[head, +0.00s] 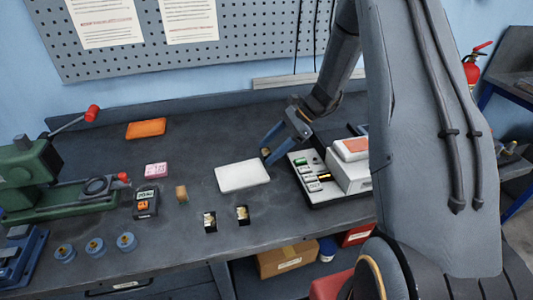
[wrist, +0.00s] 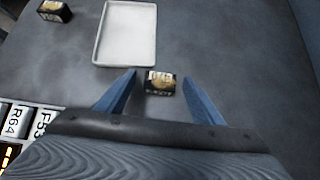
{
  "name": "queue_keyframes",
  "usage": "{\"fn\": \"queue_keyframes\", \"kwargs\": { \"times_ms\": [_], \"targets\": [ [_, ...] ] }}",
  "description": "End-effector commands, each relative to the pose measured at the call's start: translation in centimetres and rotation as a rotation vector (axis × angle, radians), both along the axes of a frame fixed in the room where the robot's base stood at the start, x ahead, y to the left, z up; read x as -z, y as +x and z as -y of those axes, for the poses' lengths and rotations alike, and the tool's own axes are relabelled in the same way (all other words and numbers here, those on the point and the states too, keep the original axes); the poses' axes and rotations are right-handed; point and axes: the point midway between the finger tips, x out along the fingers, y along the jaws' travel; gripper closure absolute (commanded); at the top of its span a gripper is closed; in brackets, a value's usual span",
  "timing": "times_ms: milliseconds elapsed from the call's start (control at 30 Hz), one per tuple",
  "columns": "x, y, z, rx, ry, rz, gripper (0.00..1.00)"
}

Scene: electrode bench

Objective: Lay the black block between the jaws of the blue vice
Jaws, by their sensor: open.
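A small black block with a gold-patterned face (wrist: 160,83) lies on the bench between the fingers of my gripper (wrist: 160,76). The fingers are open, one on each side, with gaps to the block. In the head view my gripper (head: 268,143) is low behind the white tray, and the block there (head: 265,152) is partly hidden by the fingers. Two similar black blocks (head: 210,222) (head: 242,215) stand in front of the tray; one such block (wrist: 54,10) shows in the wrist view. The blue vice (head: 22,252) is at the front left, cut by the picture edge; its jaws are unclear.
A white tray (head: 242,176) lies mid-bench. A control box with keys (head: 312,178) is close to my gripper's right.

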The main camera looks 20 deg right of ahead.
Motion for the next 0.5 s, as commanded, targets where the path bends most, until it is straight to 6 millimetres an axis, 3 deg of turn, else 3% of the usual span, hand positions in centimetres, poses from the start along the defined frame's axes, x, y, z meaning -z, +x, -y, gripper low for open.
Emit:
{"fn": "queue_keyframes", "kwargs": {
  "times_ms": [67, 400, 500],
  "targets": [
    [0.01, 0.01, 0.03, 0.0, 0.0, 0.0, 0.39],
    [-0.05, 0.03, 0.05, 0.0, 0.0, 0.0, 0.96],
    [-0.05, 0.03, 0.05, 0.0, 0.0, 0.0, 0.96]
  ]
}}
